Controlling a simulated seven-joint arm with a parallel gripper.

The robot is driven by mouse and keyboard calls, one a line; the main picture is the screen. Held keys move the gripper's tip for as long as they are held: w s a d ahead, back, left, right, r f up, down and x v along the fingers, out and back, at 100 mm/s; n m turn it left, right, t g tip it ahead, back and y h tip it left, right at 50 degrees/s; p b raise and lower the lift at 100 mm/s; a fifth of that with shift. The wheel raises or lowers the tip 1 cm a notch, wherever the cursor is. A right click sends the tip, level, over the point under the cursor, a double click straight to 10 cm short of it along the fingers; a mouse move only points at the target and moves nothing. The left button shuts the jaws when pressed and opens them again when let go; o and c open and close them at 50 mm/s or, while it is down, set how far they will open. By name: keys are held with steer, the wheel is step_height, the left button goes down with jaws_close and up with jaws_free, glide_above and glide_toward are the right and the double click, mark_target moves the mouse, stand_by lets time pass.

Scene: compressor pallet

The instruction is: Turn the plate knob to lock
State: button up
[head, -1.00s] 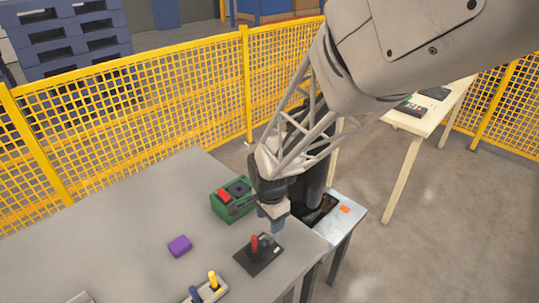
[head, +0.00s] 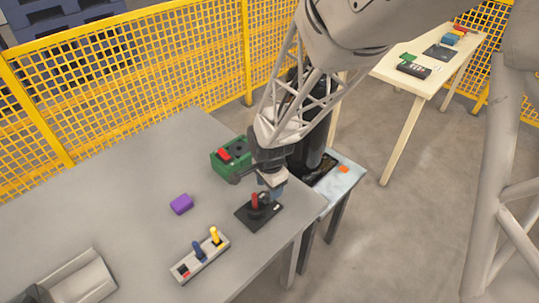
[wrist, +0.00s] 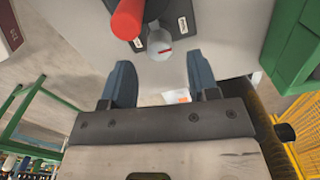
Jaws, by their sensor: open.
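The black plate (head: 243,213) lies on the grey table near its right edge. A red handle (head: 254,201) stands up from it and also shows in the wrist view (wrist: 128,19). The round grey knob (wrist: 159,44) with a red mark sits beside the red handle, on the plate with small white labels. My gripper (head: 272,193) is above the plate, pointing down. In the wrist view my gripper (wrist: 162,72) is open, with blue fingers apart. The knob appears between and just beyond the fingertips, and nothing is held. The knob is mostly hidden in the head view.
A green box (head: 226,166) with a red part stands close behind my gripper. A purple block (head: 181,204) and a grey strip with blue and yellow pegs (head: 203,259) lie to the left. A small side table (head: 345,182) adjoins the right edge. Yellow fencing (head: 130,88) stands behind.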

steer(key=shift+f, duration=1.9)
steer(key=c, duration=0.9)
steer(key=shift+m, duration=2.4)
steer(key=o, duration=0.9)
